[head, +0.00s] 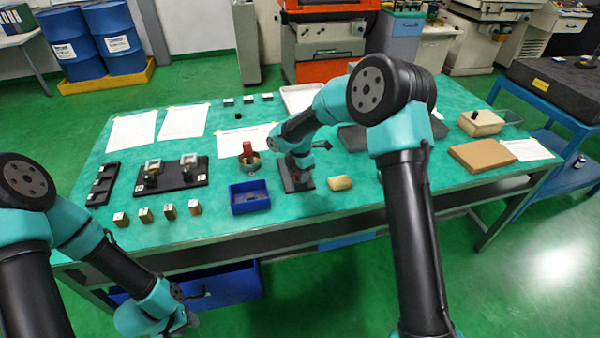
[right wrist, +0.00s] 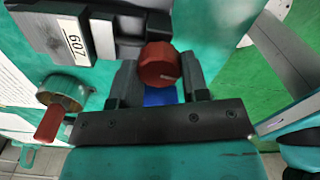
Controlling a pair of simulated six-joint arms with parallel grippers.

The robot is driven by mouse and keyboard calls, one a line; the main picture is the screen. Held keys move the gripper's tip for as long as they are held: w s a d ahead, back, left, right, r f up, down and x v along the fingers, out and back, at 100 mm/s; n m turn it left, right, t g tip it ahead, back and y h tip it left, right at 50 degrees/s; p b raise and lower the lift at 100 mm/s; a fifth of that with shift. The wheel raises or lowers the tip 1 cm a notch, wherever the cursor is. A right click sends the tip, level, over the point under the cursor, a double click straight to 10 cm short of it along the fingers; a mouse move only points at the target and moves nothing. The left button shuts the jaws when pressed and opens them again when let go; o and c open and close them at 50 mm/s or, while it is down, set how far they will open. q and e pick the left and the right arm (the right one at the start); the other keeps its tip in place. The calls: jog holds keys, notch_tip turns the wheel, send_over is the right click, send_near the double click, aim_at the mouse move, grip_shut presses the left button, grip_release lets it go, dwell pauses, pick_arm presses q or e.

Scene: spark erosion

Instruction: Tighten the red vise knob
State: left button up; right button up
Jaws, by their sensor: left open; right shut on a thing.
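The red vise knob (right wrist: 158,65) is between the fingertips of my right gripper (right wrist: 160,82) in the right wrist view, and the gripper is shut on it. The knob sits at the end of a dark vise (right wrist: 115,22) with a white label reading 607.
A blue bin (head: 250,208) and a brass ring with a red handle (head: 248,158) stand left of the vise. A yellowish block (head: 340,183) lies to its right. Several small blocks (head: 170,212) line the front left, before a black fixture board (head: 168,183). Papers (head: 132,130) lie behind.

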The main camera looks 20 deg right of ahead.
jog(key=m, duration=0.7)
jog(key=shift+w+m, duration=0.1)
jog(key=shift+m, duration=0.2)
jog(key=m, duration=0.4)
jog(key=shift+m, duration=0.3)
jog(key=m, duration=0.3)
jog(key=shift+d+m, duration=0.1)
jog(key=shift+m, duration=0.2)
jog(key=m, duration=1.2)
jog(key=shift+d+m, duration=0.1)
jog(key=shift+m, duration=0.3)
jog(key=o, duration=0.9)
jog(key=shift+o, duration=0.2)
